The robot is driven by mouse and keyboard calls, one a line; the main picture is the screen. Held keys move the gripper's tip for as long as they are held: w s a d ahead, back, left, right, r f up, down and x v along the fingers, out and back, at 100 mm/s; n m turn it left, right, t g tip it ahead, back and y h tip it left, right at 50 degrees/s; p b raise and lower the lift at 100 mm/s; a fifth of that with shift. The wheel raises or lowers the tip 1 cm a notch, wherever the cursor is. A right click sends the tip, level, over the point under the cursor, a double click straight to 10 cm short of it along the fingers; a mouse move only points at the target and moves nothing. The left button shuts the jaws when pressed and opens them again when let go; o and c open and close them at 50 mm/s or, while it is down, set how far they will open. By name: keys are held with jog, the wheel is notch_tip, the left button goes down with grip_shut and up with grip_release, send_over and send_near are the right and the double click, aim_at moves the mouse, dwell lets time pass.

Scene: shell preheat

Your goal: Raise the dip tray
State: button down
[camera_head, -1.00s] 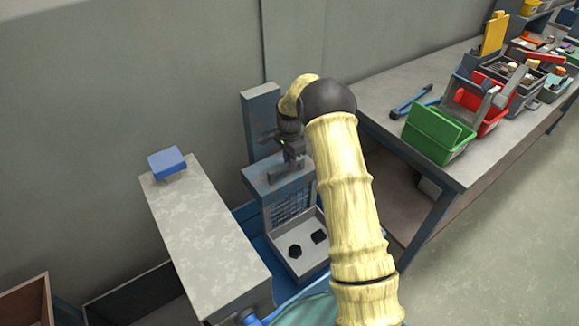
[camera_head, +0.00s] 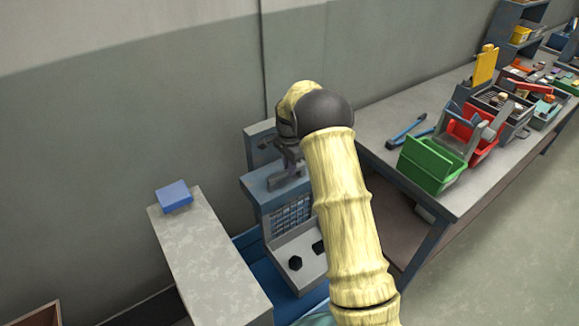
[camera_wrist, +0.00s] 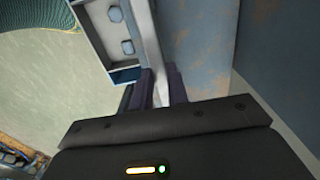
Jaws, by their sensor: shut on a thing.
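The dip tray (camera_head: 309,281) is a shallow grey tray with dark pieces in it, below a blue-grey frame with a mesh panel (camera_head: 292,215). It also shows in the wrist view (camera_wrist: 95,42), with two hexagonal pieces inside. A grey handle (camera_head: 285,182) stands on top of the frame. My gripper (camera_wrist: 156,88) is shut on the pale grey bar of this handle, which runs between its fingers. In the head view the fingers are small and partly hidden by my wrist, and my arm covers the tray's right side.
A blue-grey post (camera_head: 258,150) stands behind the frame. A stone-topped counter (camera_head: 210,255) with a blue block (camera_head: 174,196) is at left. A workbench (camera_head: 385,170) at right holds a green bin (camera_head: 430,165), a red bin and tools. My arm passes close to the bench edge.

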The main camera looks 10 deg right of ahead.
jog(key=c, duration=1.4)
grip_release()
jog(key=shift+w+r, duration=0.15)
jog(key=shift+r, duration=0.3)
jog(key=shift+o, duration=0.2)
jog(key=shift+f, duration=0.15)
notch_tip(320, 180, up, 17)
jog(key=shift+r+b, duration=0.2)
jog(key=shift+b, duration=0.15)
jog(key=shift+s, duration=0.2)
jog(key=s+f+n+t, duration=0.1)
jog(key=s+n, duration=0.3)
jog(key=s, duration=0.6)
jog(key=s+f+n+p, duration=0.1)
jog(key=s+f+n, duration=0.2)
jog(key=s, duration=0.8)
jog(key=s+f+n+t+p, duration=0.1)
jog(key=s+f+n, duration=0.1)
jog(key=s+n, duration=0.4)
jog(key=s, duration=0.4)
jog(key=shift+s+f+t, duration=0.15)
jog(key=shift+f+t, duration=0.05)
jog(key=shift+t, duration=0.1)
